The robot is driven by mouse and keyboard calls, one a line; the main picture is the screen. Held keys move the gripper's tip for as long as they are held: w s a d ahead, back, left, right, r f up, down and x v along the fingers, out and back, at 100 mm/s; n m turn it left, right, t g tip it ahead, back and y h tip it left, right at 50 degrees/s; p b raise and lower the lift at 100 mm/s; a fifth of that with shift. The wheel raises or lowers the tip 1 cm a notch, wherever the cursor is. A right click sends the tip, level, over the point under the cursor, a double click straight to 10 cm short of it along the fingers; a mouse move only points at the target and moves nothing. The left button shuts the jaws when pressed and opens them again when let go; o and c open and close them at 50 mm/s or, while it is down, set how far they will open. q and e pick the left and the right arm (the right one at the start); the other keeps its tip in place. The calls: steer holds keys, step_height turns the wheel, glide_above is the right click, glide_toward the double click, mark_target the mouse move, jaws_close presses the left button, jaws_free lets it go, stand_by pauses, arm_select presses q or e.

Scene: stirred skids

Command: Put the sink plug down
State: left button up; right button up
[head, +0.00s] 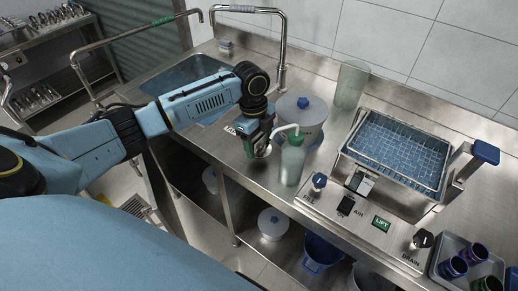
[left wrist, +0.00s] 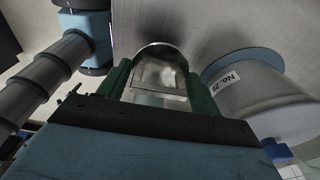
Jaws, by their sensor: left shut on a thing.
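My left gripper (head: 258,148) is low over the steel counter (head: 225,150), pointing down, between the sink and the green bottle. In the left wrist view its green fingers (left wrist: 160,92) are shut on a shiny, round-edged metal piece, which I take to be the sink plug (left wrist: 160,52). The plug is mostly hidden by the gripper in the head view. I cannot tell whether it touches the counter. The sink (head: 190,74) lies behind and to the left of the gripper. My right gripper is not in view.
A green spout bottle (head: 291,164) stands close right of the gripper. A grey lidded pot (head: 304,112) is just behind, also in the left wrist view (left wrist: 262,98). A clear cylinder (head: 350,86), basket bath (head: 395,150) and cup tray (head: 490,248) stand farther right. A faucet (head: 282,50) rises behind.

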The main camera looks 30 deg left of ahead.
mark_target(258, 148)
arm_select(q)
step_height(258, 148, down, 3)
steer(key=shift+r, duration=0.2)
steer(key=shift+f, duration=0.35)
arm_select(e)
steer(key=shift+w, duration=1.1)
arm_select(q)
steer(key=shift+f, duration=0.1)
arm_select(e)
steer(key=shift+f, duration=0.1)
arm_select(q)
steer(key=o, duration=1)
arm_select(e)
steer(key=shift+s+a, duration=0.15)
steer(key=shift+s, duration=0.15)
arm_select(q)
steer(key=r, duration=0.4)
steer(key=a+r, duration=0.1)
steer(key=r, duration=0.7)
steer(key=shift+a+r, duration=0.1)
steer(key=shift+a, duration=0.15)
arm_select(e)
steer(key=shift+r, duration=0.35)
